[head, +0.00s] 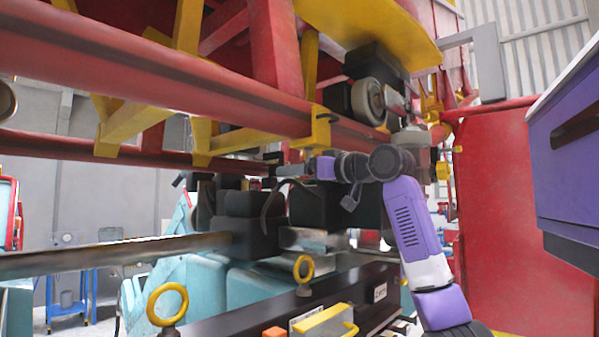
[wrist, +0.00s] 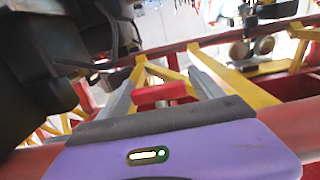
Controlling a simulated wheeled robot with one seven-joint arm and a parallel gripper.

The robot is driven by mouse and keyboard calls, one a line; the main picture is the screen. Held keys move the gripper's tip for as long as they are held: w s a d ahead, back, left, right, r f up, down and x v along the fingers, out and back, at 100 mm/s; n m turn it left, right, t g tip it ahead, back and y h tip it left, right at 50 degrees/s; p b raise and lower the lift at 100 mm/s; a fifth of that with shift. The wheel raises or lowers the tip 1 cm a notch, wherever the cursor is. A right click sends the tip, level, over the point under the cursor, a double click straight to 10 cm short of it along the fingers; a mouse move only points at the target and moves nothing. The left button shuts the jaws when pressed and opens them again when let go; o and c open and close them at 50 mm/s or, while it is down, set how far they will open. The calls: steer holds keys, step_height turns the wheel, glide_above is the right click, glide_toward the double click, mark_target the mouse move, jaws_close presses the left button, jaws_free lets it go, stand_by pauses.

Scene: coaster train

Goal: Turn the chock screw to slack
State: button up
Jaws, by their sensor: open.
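My gripper (head: 292,170) is small in the head view, at the end of my purple and white arm, just under the red and yellow car frame. In the wrist view my gripper (wrist: 166,76) is open, with its two grey fingers spread apart. A short red bar-like piece (wrist: 162,94) shows between the fingers; no grip on it is visible. I cannot tell for sure whether this piece is the chock screw's handle. The chock screw cannot be clearly made out in the head view, where dark blocks and my arm crowd that spot.
A red beam (head: 150,75) with yellow braces runs overhead, close to my gripper. Dark blocks (head: 245,225) sit below it. Two yellow ring bolts (head: 167,304) stand in front. A red panel (head: 510,220) and a purple cabinet (head: 570,150) close off the right.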

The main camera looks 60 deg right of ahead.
steer(key=c, duration=1.4)
steer(key=shift+h, duration=0.3)
steer(key=shift+s+d+m+g+h, duration=0.35)
steer(key=shift+s+m+g+h, duration=0.25)
steer(key=shift+m+g+h, duration=2.1)
steer(key=shift+s+d+m+g+h, duration=0.45)
steer(key=shift+m+g+h, duration=1.05)
steer(key=shift+m+g, duration=2.3)
steer(key=shift+s+d+m+g+h, duration=0.25)
steer(key=shift+s+m+g+h, duration=0.45)
steer(key=shift+m+g+h, duration=2.5)
steer(key=shift+n+g+y, duration=0.7)
steer(key=shift+g+y, duration=0.5)
